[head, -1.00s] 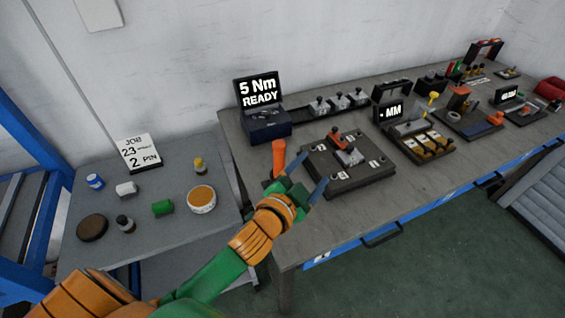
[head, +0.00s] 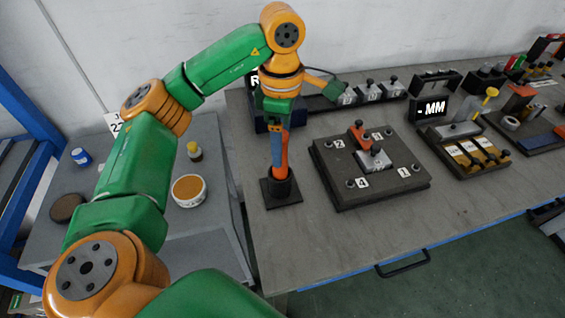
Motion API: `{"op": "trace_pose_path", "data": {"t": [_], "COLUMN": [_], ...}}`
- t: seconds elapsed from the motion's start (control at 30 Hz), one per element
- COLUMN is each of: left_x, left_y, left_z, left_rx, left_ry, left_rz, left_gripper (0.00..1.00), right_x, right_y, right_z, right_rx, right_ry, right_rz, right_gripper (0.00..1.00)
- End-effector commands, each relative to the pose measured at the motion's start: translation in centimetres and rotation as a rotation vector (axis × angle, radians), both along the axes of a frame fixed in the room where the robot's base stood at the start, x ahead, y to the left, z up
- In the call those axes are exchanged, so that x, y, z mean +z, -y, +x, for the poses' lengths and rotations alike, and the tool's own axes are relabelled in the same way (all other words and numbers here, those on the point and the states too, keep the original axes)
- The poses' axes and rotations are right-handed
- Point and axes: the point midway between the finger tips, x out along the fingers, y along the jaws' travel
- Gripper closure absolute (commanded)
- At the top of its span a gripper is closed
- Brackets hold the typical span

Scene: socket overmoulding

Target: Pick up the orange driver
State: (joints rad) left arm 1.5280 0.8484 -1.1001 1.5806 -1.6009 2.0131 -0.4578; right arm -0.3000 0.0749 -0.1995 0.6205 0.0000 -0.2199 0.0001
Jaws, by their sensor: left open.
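The orange driver (head: 283,157) stands upright in a black holder (head: 281,191) near the left end of the workbench. My left gripper (head: 279,154) points down from above at the driver. It is open, with a blue finger beside the driver's shaft. The gripper body hides the driver's upper part, and I cannot tell whether the fingers touch it. My right gripper is not in view.
A dark fixture plate (head: 370,185) with numbered labels lies right of the holder. A tray of yellow parts (head: 470,155) is farther right. A grey side table with a round tub (head: 189,191) stands left. My left arm hides most of the display.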

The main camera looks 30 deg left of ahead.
Motion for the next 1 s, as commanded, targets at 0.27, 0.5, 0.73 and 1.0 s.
{"op": "trace_pose_path", "data": {"t": [0.27, 0.5, 0.73, 1.0], "left_x": [-4.3, -4.4, -4.4, -4.3], "left_y": [-0.2, -0.2, -0.2, -0.2], "left_z": [-0.4, -0.3, -0.3, -0.3], "left_rx": [-0.002, -0.003, -0.003, -0.003], "left_ry": [0.000, 0.001, 0.001, 0.002], "left_rz": [-0.002, -0.004, -0.004, -0.005], "left_gripper": [0.22, 0.36, 0.98, 1.00], "right_x": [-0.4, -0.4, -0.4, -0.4], "right_y": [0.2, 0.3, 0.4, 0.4], "right_z": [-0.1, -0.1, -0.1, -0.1], "right_rx": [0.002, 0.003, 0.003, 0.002], "right_ry": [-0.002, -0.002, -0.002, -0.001], "right_rz": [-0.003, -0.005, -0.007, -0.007], "right_gripper": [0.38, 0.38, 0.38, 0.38]}}
